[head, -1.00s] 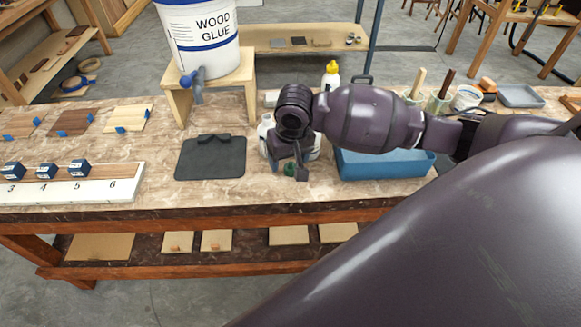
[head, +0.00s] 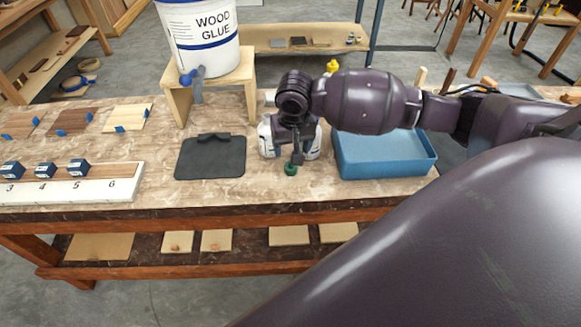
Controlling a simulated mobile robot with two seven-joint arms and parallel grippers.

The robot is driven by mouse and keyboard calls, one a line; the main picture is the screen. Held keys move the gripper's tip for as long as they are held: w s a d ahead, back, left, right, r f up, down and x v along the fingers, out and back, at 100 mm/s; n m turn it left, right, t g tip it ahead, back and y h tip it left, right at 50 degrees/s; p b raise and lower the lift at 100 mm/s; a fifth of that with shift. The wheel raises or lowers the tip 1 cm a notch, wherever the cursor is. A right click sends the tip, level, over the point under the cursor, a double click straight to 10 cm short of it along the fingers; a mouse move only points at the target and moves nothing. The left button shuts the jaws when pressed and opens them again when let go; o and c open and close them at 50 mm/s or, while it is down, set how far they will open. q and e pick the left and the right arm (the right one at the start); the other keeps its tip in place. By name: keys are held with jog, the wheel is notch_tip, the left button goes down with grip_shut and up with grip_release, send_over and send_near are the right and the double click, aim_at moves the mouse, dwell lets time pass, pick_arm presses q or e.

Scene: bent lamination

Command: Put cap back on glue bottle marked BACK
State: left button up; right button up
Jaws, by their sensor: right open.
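A small green cap (head: 291,169) lies on the bench top near the front. My right gripper (head: 296,156) points down just behind and above it. The gripper is open, and I cannot tell whether a finger touches the cap. White bottles stand behind the gripper, one at the left (head: 265,140) and one at the right (head: 314,142). My gripper and wrist hide much of them, and no BACK marking can be read. A yellow-topped bottle (head: 333,66) shows behind my right arm, mostly hidden. My left gripper is not in view.
A blue tray (head: 385,168) stands right of the bottles. A dark clipboard-like board (head: 210,158) lies to their left. A wood glue bucket (head: 200,40) stands on a wooden stand (head: 245,75). The bench's front edge is close to the cap.

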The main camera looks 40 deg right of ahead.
jog(key=shift+w+f, duration=0.15)
jog(key=shift+f, duration=1.35)
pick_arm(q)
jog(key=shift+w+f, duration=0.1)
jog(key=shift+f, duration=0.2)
pick_arm(e)
jog(key=f, duration=0.1)
jog(key=f+b, duration=0.1)
jog(key=f, duration=0.3)
jog(key=shift+w+d+f+b, duration=0.1)
jog(key=shift+w+f+b, duration=0.05)
jog(key=shift+w+b, duration=0.15)
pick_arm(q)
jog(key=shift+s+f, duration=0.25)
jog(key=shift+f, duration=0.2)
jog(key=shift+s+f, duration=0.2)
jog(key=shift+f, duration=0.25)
pick_arm(e)
jog(key=shift+c, duration=0.3)
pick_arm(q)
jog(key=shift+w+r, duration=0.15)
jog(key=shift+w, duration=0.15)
pick_arm(e)
jog(key=c, duration=0.9)
